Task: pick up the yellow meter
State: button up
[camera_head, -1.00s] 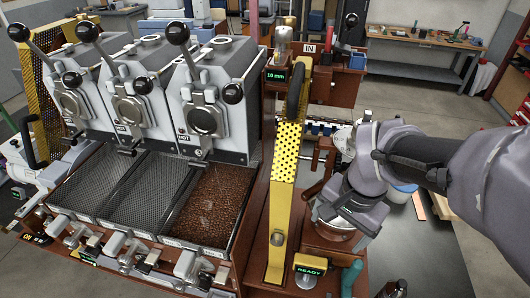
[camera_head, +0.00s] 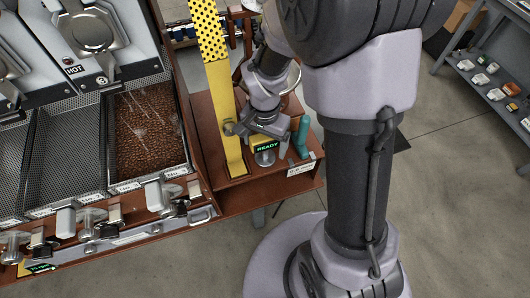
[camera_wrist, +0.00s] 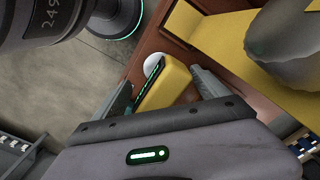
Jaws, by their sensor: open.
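The yellow meter (camera_head: 266,147) stands on the brown wooden shelf, its green READY display facing front. In the wrist view the meter (camera_wrist: 168,88) is a yellow block with a dark, green-lit display edge, lying between the two fingers. My gripper (camera_wrist: 163,92) is open, one finger on each side of the meter; I cannot tell whether either touches it. In the head view my gripper (camera_head: 268,132) is directly over the meter and hides its upper part. A round pale metal part (camera_head: 265,158) shows at the meter's front.
A tall yellow perforated guard (camera_head: 215,80) stands close left of the gripper. A teal object (camera_head: 301,137) stands close right of the meter. The roaster's trays, one with brown beans (camera_head: 150,130), lie left. The floor in front of the shelf (camera_head: 275,187) is clear.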

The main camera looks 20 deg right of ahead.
notch_tip(320, 180, down, 2)
jog(key=shift+f, duration=0.2)
jog(key=shift+r, duration=0.1)
grip_shut()
jog(key=shift+r, duration=0.1)
